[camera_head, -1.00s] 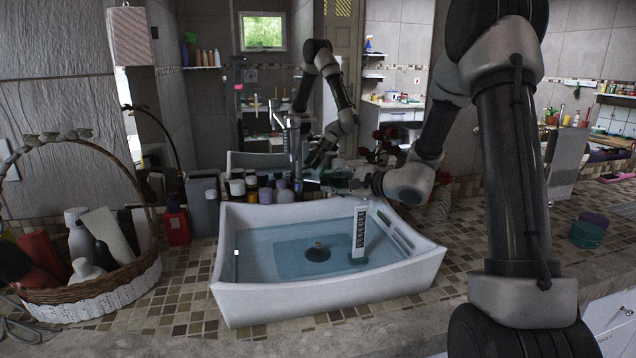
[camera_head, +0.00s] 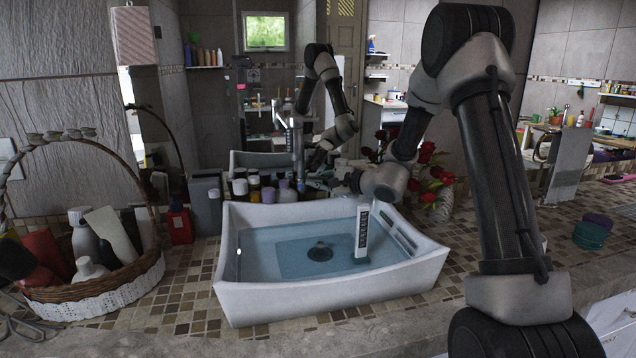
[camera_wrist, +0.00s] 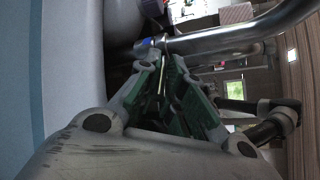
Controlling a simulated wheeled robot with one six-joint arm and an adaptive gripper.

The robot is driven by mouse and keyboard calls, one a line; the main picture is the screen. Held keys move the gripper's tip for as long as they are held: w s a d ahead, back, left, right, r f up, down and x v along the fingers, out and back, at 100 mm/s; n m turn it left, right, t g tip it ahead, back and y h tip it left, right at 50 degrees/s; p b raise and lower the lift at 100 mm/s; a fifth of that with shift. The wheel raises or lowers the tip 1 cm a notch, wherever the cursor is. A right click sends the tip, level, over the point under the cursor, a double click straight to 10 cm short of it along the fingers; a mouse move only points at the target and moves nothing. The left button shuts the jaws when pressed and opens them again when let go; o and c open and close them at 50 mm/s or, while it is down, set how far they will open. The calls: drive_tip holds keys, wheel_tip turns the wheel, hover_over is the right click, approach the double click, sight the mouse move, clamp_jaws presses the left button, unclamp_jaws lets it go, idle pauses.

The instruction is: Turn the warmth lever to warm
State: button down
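The chrome faucet (camera_head: 297,150) stands upright behind the white sink basin (camera_head: 330,290). Its thick pipe (camera_wrist: 235,38) crosses the top of the wrist view. A thin metal rod, apparently the warmth lever (camera_wrist: 162,80), runs from the faucet between my fingers; a small blue mark shows near its far end. My gripper (camera_head: 328,182) is at the faucet, behind the basin's back rim. In the wrist view my gripper (camera_wrist: 166,62) has its green-padded fingers on either side of the rod. Whether they touch it is unclear. The lever is too small to make out in the head view.
Several bottles (camera_head: 265,190) stand left of the faucet, and red roses (camera_head: 430,170) stand to the right. A wicker basket (camera_head: 95,280) of toiletries is at the left. The wall behind is a mirror showing my arm. The counter's front right is mostly clear.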

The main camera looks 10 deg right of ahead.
drive_tip(key=shift+s+a+m+t+h, duration=0.15)
drive_tip(key=shift+a+m+t+h, duration=0.05)
drive_tip(key=shift+m+t+h, duration=0.1)
drive_tip(key=shift+s+m+t+h, duration=0.15)
drive_tip(key=shift+m+t+h, duration=0.15)
drive_tip(key=shift+m+h, duration=0.25)
drive_tip(key=c, duration=1.5)
unclamp_jaws()
drive_tip(key=shift+c, duration=0.2)
drive_tip(key=v, duration=1.2)
